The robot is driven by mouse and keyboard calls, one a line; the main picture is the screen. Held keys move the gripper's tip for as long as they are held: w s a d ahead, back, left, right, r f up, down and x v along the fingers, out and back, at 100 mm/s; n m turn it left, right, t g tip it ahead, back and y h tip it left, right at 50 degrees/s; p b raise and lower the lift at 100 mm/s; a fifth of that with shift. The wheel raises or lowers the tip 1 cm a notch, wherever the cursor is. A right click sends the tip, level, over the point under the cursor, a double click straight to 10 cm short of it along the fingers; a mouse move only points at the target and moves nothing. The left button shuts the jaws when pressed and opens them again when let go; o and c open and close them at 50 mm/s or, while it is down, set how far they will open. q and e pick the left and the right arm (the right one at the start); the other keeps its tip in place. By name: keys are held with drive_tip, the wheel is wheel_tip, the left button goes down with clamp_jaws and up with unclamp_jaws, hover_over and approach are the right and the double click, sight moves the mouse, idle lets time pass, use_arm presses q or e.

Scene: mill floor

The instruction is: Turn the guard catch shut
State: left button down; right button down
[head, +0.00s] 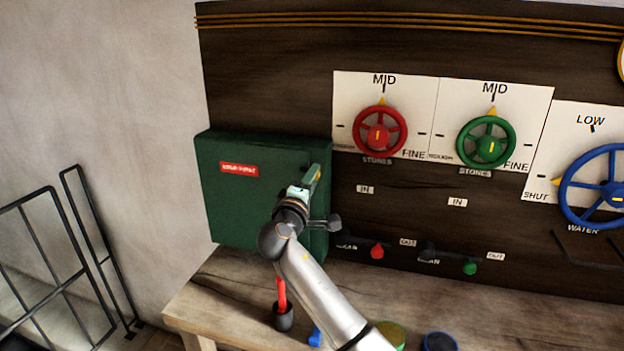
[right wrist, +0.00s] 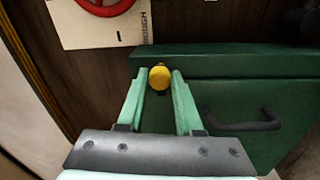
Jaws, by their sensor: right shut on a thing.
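The green guard box (head: 232,205) with a small red label is fixed to the dark panel above the bench. It also shows in the right wrist view (right wrist: 225,65). My right gripper (head: 315,174) is at the box's right side. In the right wrist view my right gripper (right wrist: 159,80) has its two green fingers on either side of the yellow knob of the guard catch (right wrist: 159,76), shut on it. The fingers hide part of the catch, and I cannot tell how far it is turned. My left gripper is not in view.
A black handle (right wrist: 243,121) sticks out from the box close to my right gripper. A red wheel (head: 380,131), a green wheel (head: 486,142) and a blue wheel (head: 609,190) are on the panel. The wooden bench (head: 215,298) holds a black holder (head: 283,318) below my arm.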

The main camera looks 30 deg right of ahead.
drive_tip(key=c, duration=0.6)
unclamp_jaws()
drive_tip(key=b+v, duration=0.2)
drive_tip(key=v, duration=1)
drive_tip(key=shift+s+a+b, duration=0.15)
drive_tip(key=shift+s+b, duration=0.05)
drive_tip(key=shift+b, duration=0.2)
drive_tip(key=shift+f, duration=0.1)
